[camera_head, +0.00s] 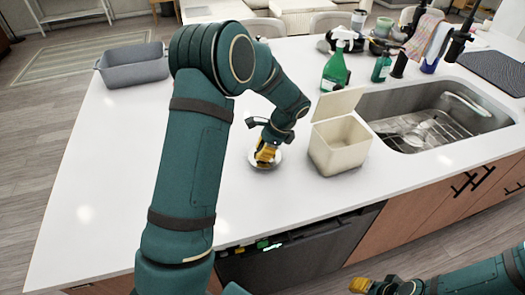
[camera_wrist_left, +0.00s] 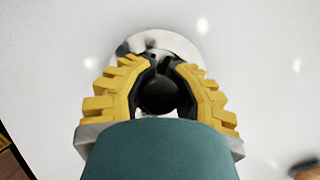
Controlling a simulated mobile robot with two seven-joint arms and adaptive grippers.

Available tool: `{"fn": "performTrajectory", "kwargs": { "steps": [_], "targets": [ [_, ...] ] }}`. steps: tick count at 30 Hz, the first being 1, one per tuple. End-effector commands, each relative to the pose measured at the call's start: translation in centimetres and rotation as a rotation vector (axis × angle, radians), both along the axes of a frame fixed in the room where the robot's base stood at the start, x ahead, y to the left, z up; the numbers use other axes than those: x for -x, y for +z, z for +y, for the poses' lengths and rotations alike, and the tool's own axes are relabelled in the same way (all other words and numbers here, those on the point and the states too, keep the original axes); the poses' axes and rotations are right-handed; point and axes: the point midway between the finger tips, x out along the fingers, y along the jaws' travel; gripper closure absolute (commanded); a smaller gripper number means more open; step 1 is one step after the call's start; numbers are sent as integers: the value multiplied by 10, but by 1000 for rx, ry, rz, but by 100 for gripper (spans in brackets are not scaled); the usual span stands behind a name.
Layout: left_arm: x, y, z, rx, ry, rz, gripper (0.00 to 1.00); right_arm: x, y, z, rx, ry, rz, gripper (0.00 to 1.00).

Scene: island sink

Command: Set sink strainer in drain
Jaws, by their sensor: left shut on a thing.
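The sink strainer (camera_head: 255,164) is a round silver disc lying on the white counter, left of the sink. My left gripper (camera_head: 265,156) points down at it with yellow fingers. In the left wrist view, the fingers (camera_wrist_left: 158,85) are closed around the strainer's dark round knob, with part of its silver rim (camera_wrist_left: 178,43) showing beyond. The sink basin (camera_head: 375,102) is at the right; I cannot make out its drain, as a wire rack and clear dishes lie inside. My right gripper (camera_head: 372,286) shows its yellow tips low at the front edge; its opening is unclear.
A cream bin (camera_head: 340,150) with its lid raised stands between the strainer and the sink. A green spray bottle (camera_head: 335,70) and a smaller green bottle (camera_head: 382,68) stand behind it. A grey tub (camera_head: 135,68) sits far left. The counter's left front is clear.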

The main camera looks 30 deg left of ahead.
Motion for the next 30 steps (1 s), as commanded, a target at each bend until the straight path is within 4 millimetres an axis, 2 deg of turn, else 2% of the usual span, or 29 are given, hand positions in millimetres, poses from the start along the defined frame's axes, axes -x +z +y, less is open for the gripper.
{"fn": "performTrajectory", "kwargs": {
  "steps": [2, 3, 5, 13, 17, 20, 30],
  "targets": [
    [0, -3, 0, -1, 0, 1, 100, 0, -2, 0, 0, 0, 1, 53],
    [0, -3, 0, 0, 0, 0, 70, 0, -1, 0, 0, 0, 1, 53],
    [0, -2, 0, 0, 0, 1, 50, 0, -1, 0, 0, 0, 1, 53],
    [0, -2, 0, 0, 0, 1, 50, 0, -1, 0, 0, 0, 1, 53],
    [-1, 4, -1, -1, 0, -1, 50, 0, 1, 0, 0, 0, -1, 53],
    [-4, 16, -5, -1, 0, -3, 50, -1, 3, 0, 0, -2, -2, 53],
    [-20, 79, -30, 0, -1, -3, 50, -4, 14, -1, 2, -8, -10, 53]
  ]
}}
